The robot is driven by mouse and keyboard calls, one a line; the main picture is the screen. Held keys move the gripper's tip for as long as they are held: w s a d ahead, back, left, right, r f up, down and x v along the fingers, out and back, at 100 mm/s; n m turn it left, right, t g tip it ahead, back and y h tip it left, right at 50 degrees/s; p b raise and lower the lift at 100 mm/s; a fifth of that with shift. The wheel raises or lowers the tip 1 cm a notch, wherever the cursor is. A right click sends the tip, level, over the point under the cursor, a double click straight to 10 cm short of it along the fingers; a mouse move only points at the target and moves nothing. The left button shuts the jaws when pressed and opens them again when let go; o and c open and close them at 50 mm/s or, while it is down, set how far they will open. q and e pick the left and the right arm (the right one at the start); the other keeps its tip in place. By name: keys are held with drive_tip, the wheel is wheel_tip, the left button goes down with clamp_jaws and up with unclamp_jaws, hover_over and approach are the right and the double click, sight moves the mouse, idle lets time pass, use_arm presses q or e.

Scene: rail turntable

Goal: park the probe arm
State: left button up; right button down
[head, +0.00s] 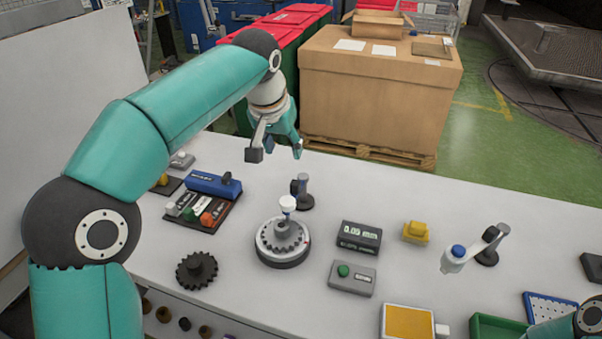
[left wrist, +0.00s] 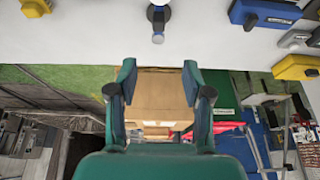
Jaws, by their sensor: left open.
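A turntable (head: 283,254) with a round grey part on it stands mid-table. Behind it is a short dark post (head: 303,193), and a small white-and-blue probe head (head: 288,203) shows above the turntable's middle. How the head joins the post is hard to see. The post also shows at the top of the left wrist view (left wrist: 158,14). A similar pale arm (head: 470,255) with a blue knob sits on a dark post at the right. My left gripper (head: 276,152) is open and empty, above the table's far edge, behind and apart from the turntable.
A display box (head: 360,238), a green-button box (head: 352,278) and a yellow block (head: 415,232) stand right of the turntable. A black gear (head: 197,270) and a blue box (head: 213,186) are left of it. A large carton (head: 378,90) stands beyond the table.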

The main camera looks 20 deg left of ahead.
sight(295, 182)
use_arm(q)
drive_tip(key=p+x, duration=0.1)
drive_tip(key=x, duration=1.5)
drive_tip(key=shift+w+d+f, duration=0.1)
drive_tip(key=shift+w+f, duration=0.1)
drive_tip(key=shift+f, duration=0.1)
clamp_jaws()
